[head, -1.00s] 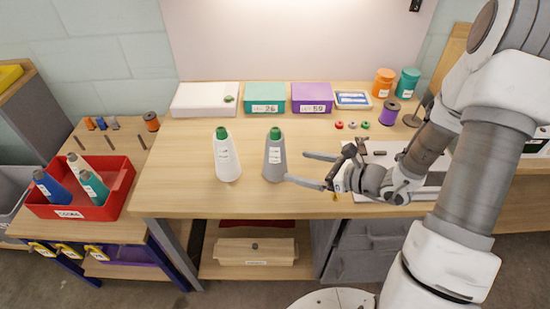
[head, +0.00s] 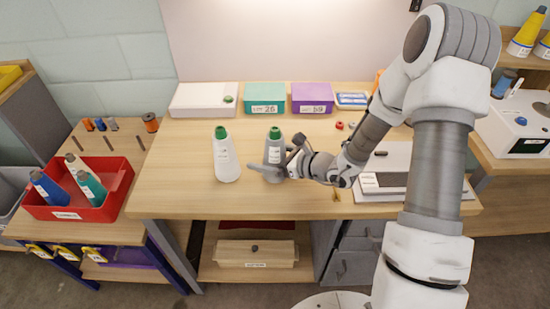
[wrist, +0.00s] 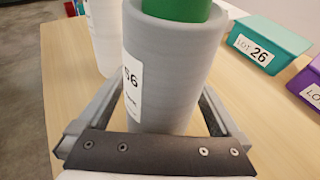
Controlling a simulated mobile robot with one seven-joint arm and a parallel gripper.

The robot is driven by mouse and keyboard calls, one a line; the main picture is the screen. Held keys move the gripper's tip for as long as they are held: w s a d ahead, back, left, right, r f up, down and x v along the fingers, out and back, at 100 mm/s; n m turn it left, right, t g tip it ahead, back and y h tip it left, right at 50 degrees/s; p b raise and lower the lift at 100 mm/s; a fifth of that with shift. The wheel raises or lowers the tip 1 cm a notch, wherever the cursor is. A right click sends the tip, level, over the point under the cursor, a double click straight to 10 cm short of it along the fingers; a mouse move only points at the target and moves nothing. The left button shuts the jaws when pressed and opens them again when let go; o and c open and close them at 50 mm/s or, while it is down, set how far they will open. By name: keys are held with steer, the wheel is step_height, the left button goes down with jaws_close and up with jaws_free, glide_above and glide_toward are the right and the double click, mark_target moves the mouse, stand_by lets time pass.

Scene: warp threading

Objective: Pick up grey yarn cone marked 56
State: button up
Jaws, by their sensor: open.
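The grey yarn cone (head: 274,150) with a green top stands upright on the wooden table. In the wrist view the grey cone (wrist: 174,65) fills the middle, and its white label ends in 6, the first digit partly turned away. My gripper (head: 270,168) is at the cone's lower part, one finger passing in front of it. In the wrist view my gripper (wrist: 155,125) is open, with a finger on each side of the cone. Whether the fingers touch the cone cannot be told.
A white cone (head: 226,157) with a green top stands close left of the grey one. Behind are a white box (head: 203,100), a green LOT 26 box (head: 264,91) and a purple box (head: 312,92). A red bin (head: 118,190) of cones stands left. Table space in front is clear.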

steer(key=shift+c, duration=0.3)
steer(key=c, duration=1.4)
steer(key=shift+c, duration=0.6)
steer(key=shift+r, duration=0.2)
